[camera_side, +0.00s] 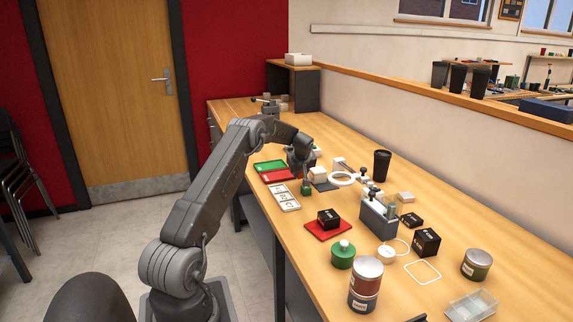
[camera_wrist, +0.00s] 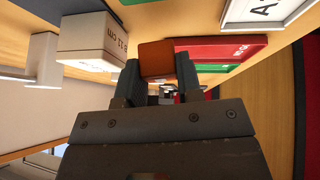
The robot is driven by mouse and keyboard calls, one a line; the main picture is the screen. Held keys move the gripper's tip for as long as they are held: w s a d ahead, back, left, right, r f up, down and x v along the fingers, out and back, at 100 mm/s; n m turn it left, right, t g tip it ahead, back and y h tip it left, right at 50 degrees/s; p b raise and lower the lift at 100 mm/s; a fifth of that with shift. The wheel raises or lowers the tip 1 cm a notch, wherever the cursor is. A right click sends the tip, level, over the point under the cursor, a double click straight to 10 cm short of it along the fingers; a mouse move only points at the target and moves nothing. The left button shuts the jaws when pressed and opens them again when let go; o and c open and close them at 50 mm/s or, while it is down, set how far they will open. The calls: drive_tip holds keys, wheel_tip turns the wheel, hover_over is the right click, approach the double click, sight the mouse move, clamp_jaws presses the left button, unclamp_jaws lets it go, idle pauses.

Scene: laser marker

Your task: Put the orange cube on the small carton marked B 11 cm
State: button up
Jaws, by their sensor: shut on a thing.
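The orange cube (camera_wrist: 157,58) is between the fingers of my gripper (camera_wrist: 160,70) in the wrist view. My gripper is shut on it. In the side view my gripper (camera_side: 300,165) hangs over the far part of the bench, and the cube cannot be made out there. The small carton (camera_wrist: 92,40) is a pale box with a printed "11 cm" mark, just left of the cube in the wrist view and apart from it. In the side view the carton (camera_side: 318,175) stands close to the right of my gripper.
A green tray (camera_side: 269,166) and a red tray (camera_side: 278,176) lie left of my gripper. A white labelled board (camera_side: 285,197) lies nearer. A small green object (camera_side: 306,189) is close below my gripper.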

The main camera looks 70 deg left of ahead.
sight(299, 175)
drive_tip(key=shift+s+f, duration=0.2)
drive_tip(key=shift+f, duration=1.35)
drive_tip(key=shift+f, duration=0.1)
drive_tip(key=o, duration=0.9)
